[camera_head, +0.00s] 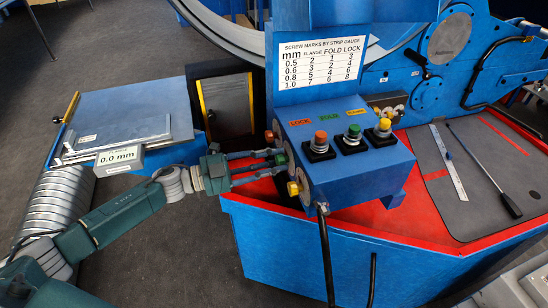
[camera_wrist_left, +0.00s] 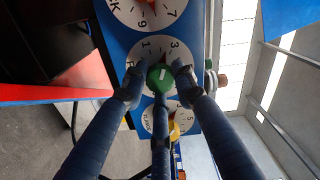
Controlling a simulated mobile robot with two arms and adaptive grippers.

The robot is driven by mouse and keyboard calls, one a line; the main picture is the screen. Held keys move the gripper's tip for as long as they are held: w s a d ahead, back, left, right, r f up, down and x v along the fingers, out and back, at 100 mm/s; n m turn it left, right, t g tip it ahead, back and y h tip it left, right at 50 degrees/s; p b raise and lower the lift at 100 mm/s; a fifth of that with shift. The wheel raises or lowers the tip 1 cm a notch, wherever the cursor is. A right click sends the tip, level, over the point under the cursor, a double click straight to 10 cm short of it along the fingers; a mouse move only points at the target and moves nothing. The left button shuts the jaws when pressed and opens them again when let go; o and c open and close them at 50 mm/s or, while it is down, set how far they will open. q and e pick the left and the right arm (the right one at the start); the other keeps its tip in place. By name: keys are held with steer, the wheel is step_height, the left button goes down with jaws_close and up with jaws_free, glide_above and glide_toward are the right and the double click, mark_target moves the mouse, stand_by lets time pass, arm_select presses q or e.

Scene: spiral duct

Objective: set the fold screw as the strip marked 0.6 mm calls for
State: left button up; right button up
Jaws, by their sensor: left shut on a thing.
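A blue control box (camera_head: 350,165) carries three dials on its left side. Their knobs are orange-red, green (camera_head: 281,159) and yellow (camera_head: 293,188), and the green one matches the FOLD label (camera_head: 329,118). My left gripper (camera_head: 274,162) is shut on the green fold knob, which shows a white mark in the left wrist view (camera_wrist_left: 161,76). Its dial (camera_wrist_left: 146,46) shows 1 and 3; fingers cover other figures, and I cannot tell where the mark points. The chart (camera_head: 322,62) lists 0.6 mm: flange 3, fold 2, lock 4. My right gripper is not in view.
Orange, green and yellow push buttons stand on the box top. A ruler (camera_head: 448,165) and a black-handled rod (camera_head: 485,170) lie on the right mat. The yellow knob (camera_wrist_left: 175,124) is close to my fingers.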

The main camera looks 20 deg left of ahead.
arm_select(q)
steer(key=shift+n+p, duration=0.4)
steer(key=shift+n, duration=0.8)
steer(key=o, duration=1.2)
steer(key=shift+c, duration=0.2)
steer(key=shift+a, duration=0.15)
steer(key=v, duration=1.2)
